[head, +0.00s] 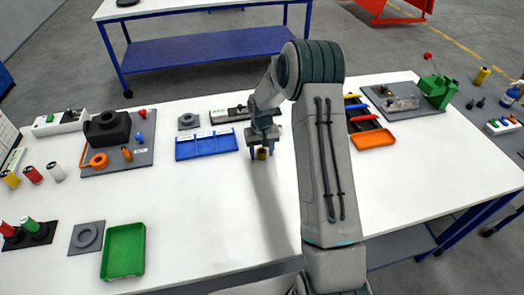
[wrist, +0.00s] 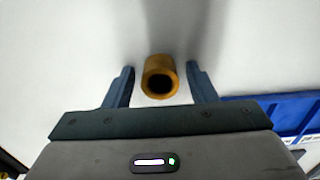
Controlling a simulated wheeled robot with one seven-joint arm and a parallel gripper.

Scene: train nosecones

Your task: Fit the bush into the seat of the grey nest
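The bush (head: 262,154) is a small brass-coloured hollow cylinder at the middle of the white table. In the wrist view the bush (wrist: 160,77) lies between my fingers with its dark bore showing. My gripper (head: 263,151) points down over it. In the wrist view my gripper (wrist: 160,72) is open, with a narrow gap on each side of the bush. A grey square plate with a round raised seat (head: 87,237) lies at the front left. A similar smaller grey plate (head: 188,121) lies at the back. I cannot tell which is the nest.
A blue compartment tray (head: 206,145) is just left of my gripper; it also shows in the wrist view (wrist: 285,112). A green tray (head: 123,252) stands beside the front-left plate. An orange tray (head: 372,139) is right of my arm. The table's centre front is clear.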

